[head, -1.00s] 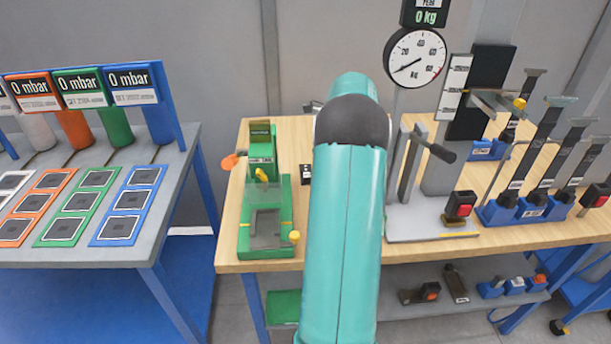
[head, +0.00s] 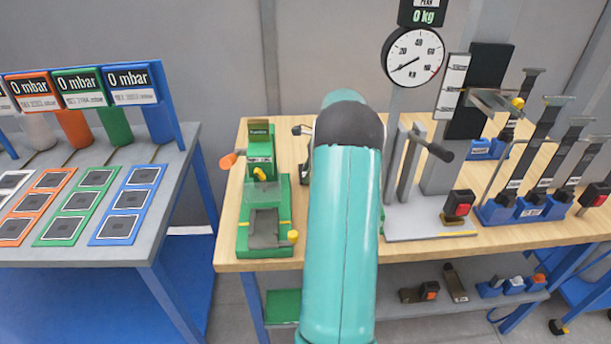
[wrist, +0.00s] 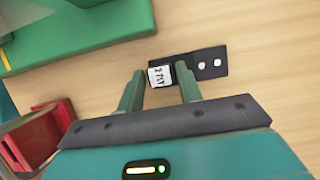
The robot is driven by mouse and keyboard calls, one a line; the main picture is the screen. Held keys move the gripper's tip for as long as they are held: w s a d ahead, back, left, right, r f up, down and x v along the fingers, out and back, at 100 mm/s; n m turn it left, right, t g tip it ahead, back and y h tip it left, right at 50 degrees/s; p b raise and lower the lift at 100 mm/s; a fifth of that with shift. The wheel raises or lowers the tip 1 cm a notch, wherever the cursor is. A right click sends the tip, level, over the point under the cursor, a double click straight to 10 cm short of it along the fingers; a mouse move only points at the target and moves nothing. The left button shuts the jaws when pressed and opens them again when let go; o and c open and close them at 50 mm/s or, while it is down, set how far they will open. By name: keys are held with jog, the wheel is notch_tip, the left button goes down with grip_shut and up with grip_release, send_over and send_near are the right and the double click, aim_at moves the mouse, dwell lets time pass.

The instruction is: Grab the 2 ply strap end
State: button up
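The 2 ply strap end (wrist: 208,63) is a short flat black piece lying on the wooden bench, with a white label reading 2 PLY and two pale dots. My gripper (wrist: 159,71) is open in the wrist view. Its two green fingers are apart, with the label showing between and just beyond their tips. The right fingertip overlaps the black strip in the picture. I cannot tell whether it touches. In the head view my arm hides most of the strap area and the fingers.
A green fixture (head: 264,237) with an orange handle stands left of my arm; its green base (wrist: 80,35) also shows in the wrist view. A red part (wrist: 42,138) is at lower left there. A dial stand (head: 412,58) and black levers stand right. Bare wood (wrist: 265,100) surrounds the strap.

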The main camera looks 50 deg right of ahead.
jog(key=c, duration=0.6)
jog(key=shift+r, duration=0.85)
jog(key=s+a+r, duration=0.7)
jog(key=a+r, duration=0.4)
jog(key=shift+s+a+r, duration=0.15)
jog(key=shift+s+a, duration=0.15)
jog(key=shift+s, duration=0.1)
